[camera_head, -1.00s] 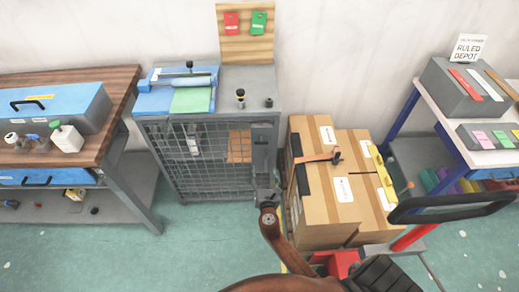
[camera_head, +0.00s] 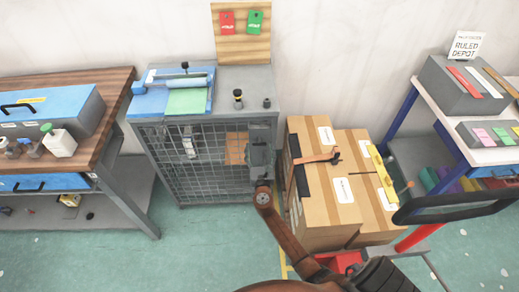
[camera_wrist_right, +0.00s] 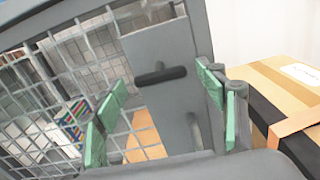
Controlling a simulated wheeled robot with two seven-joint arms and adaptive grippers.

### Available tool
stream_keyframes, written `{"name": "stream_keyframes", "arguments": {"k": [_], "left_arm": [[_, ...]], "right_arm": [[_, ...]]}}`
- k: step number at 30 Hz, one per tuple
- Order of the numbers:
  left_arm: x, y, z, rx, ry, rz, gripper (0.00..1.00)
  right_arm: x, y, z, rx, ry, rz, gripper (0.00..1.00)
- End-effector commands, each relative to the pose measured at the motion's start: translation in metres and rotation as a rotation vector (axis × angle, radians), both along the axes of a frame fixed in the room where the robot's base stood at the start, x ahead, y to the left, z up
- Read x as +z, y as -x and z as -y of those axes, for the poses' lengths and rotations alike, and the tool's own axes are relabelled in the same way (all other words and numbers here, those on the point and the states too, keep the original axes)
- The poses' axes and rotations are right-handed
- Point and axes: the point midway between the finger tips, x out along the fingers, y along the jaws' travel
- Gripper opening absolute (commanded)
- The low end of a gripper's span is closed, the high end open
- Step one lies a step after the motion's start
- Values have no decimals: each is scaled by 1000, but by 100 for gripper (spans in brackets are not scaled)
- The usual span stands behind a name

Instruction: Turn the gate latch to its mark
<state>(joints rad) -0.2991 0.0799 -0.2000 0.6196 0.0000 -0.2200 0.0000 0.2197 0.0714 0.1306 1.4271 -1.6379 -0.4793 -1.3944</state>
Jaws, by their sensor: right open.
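The gate latch is a dark bar (camera_wrist_right: 162,76) on a grey plate (camera_wrist_right: 155,45) of the mesh gate, also seen in the head view (camera_head: 205,165). In the right wrist view the bar lies nearly level, slightly tilted. My right gripper (camera_wrist_right: 160,112) is open, its green-padded fingers spread to either side of the plate below the bar, apart from it. In the head view my right gripper (camera_head: 262,160) is at the gate's right edge and hides the latch. I cannot make out the latch's mark. My left gripper is not in view.
Cardboard boxes (camera_head: 328,200) stand close to the gate's right, with a strap on top. A wooden bench (camera_head: 118,95) is at the left and a shelf trolley (camera_head: 425,150) at the right. Tools and a green sheet (camera_head: 187,101) lie on the cage top. Floor before the gate is clear.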

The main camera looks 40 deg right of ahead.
Motion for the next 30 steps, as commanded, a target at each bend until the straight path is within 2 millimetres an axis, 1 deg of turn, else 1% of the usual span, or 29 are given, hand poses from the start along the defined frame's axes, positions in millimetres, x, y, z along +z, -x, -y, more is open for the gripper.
{"name": "stream_keyframes", "arguments": {"k": [3, 4, 21, 22, 30], "left_arm": [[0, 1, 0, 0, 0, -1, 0], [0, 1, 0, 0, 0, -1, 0], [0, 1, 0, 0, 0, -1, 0], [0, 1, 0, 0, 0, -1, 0], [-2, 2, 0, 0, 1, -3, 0]], "right_arm": [[0, 0, 0, 0, 0, 0, 65], [0, 0, 0, 0, 0, 0, 64], [0, 0, 0, 0, -1, 1, 25], [0, 0, 0, 0, -1, 1, 23], [-1, 0, 0, 0, -30, 17, 23]]}}
